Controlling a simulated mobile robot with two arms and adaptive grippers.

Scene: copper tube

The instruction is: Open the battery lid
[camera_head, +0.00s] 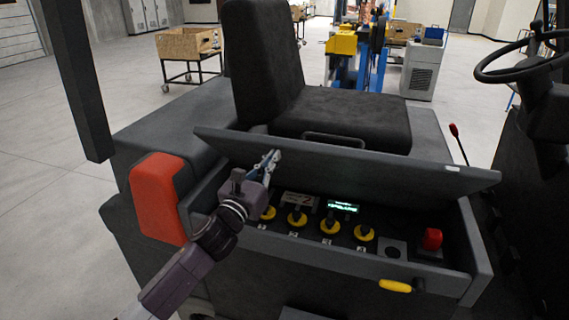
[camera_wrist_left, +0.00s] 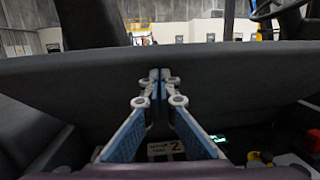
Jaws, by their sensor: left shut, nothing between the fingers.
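The dark grey battery lid (camera_head: 400,172) stands tilted up along the seat side of the vehicle's battery compartment (camera_head: 478,250), so the inside shows. Its broad face fills the middle of the left wrist view (camera_wrist_left: 230,85). My left gripper (camera_head: 274,157) is at the left part of the lid, over the compartment. Its blue fingers also show in the left wrist view (camera_wrist_left: 159,78), closed together at the tips with nothing between them. The fingertips are against or very close to the lid's inner face; I cannot tell if they touch. My right gripper is not in view.
The compartment holds several yellow connectors (camera_head: 330,226), a green-lit display (camera_head: 343,206) and a red knob (camera_head: 432,239). A yellow handle (camera_head: 395,286) sits on its front. The black seat (camera_head: 345,115) is behind the lid, a red block (camera_head: 158,197) at left, a steering wheel (camera_head: 520,58) at right.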

